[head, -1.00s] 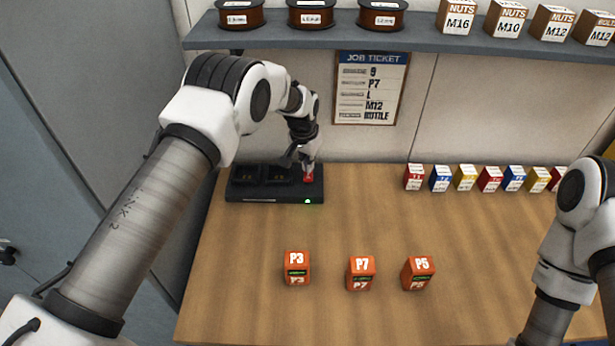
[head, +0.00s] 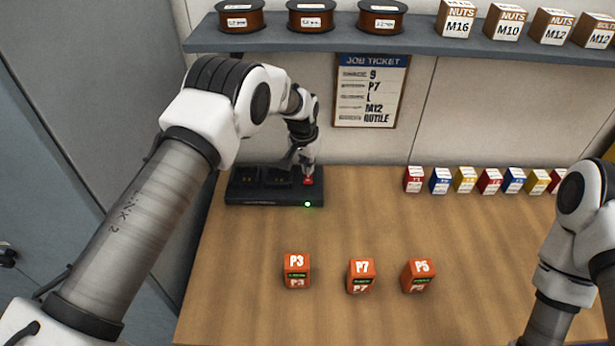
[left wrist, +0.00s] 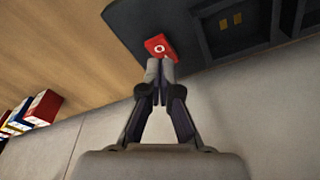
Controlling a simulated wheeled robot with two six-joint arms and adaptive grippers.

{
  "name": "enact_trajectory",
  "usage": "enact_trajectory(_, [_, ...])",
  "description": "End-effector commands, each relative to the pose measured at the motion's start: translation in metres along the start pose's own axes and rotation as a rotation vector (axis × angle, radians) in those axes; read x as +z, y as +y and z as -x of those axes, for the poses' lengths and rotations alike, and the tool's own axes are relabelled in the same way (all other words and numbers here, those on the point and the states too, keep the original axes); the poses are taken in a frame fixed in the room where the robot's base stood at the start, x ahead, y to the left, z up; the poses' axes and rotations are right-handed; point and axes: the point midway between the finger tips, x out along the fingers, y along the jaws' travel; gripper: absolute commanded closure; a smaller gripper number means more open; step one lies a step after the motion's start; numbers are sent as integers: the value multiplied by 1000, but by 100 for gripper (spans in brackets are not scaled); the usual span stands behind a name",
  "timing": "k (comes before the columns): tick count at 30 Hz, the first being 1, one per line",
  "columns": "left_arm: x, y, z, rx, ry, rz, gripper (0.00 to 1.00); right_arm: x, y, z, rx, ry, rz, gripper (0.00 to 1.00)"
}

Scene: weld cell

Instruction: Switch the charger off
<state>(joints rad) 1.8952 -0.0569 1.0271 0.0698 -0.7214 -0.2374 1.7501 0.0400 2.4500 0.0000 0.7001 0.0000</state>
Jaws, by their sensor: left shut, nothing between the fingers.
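The black charger (head: 262,203) stands at the back left of the workbench, with a lit green light on its front edge. Its red switch (head: 309,182) is at the right end of its top; it also shows in the left wrist view (left wrist: 158,45) with a white ring mark. My left gripper (head: 307,170) is shut and empty, pointing down with its fingertips at the switch. In the left wrist view the closed fingertips (left wrist: 160,64) meet the switch's edge; I cannot tell whether it is pressed. My right gripper is out of view.
Orange blocks P3 (head: 296,271), P7 (head: 361,276) and P5 (head: 419,275) stand at the bench's front middle. Several small coloured boxes (head: 489,181) line the back right. A shelf (head: 420,40) with spools and nut boxes hangs above, over a job ticket (head: 371,92).

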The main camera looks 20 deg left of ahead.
Motion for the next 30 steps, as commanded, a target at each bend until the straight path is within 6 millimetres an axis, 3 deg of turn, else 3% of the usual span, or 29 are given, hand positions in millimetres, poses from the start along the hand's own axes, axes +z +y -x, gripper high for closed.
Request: enact_trajectory(30, [2, 0, -12, 0, 0, 0, 100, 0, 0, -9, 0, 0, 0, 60])
